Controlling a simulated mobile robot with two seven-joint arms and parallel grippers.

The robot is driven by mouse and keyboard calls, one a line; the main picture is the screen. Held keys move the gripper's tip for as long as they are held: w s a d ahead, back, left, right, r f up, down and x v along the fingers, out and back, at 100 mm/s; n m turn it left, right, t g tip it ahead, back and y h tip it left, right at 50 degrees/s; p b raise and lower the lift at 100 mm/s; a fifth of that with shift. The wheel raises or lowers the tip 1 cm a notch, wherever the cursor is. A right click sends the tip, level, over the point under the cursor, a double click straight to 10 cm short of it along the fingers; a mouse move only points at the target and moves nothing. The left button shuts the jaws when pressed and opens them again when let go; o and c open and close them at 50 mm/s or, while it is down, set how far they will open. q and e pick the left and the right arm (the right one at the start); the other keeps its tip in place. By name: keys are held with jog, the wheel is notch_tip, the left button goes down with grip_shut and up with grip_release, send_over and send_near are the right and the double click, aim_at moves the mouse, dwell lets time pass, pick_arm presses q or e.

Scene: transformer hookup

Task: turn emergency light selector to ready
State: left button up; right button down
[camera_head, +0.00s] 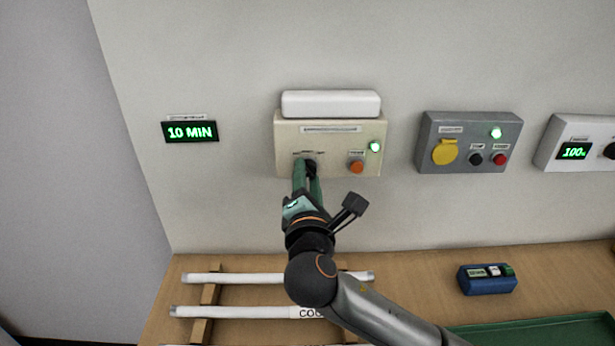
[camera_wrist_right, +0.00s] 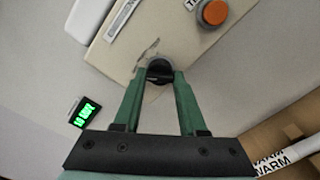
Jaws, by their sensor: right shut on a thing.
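The emergency light unit (camera_head: 287,135) is a cream box on the wall with a white lamp bar (camera_head: 330,103) on top. Its black selector knob (camera_wrist_right: 159,70) sits at the lower left of the box face. My right gripper (camera_head: 308,168) is shut on the knob, with a green finger on each side of it in the right wrist view (camera_wrist_right: 160,78). The labels around the knob are too small or covered to read, so its setting cannot be told. An orange button (camera_head: 356,167) and a lit green lamp (camera_head: 375,147) are on the right of the box. My left gripper is not in view.
A display (camera_head: 190,131) reading "10 MIN" is left of the box. A grey panel (camera_head: 430,128) with a yellow cover and a white "100" meter (camera_head: 551,135) are to the right. Below, a wooden bench (camera_head: 420,275) holds white tubes (camera_head: 240,312), a blue device (camera_head: 487,285) and a green tray (camera_head: 540,332).

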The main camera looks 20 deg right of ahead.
jog(key=shift+m, duration=3.4)
jog(key=shift+c, duration=2.3)
grip_release()
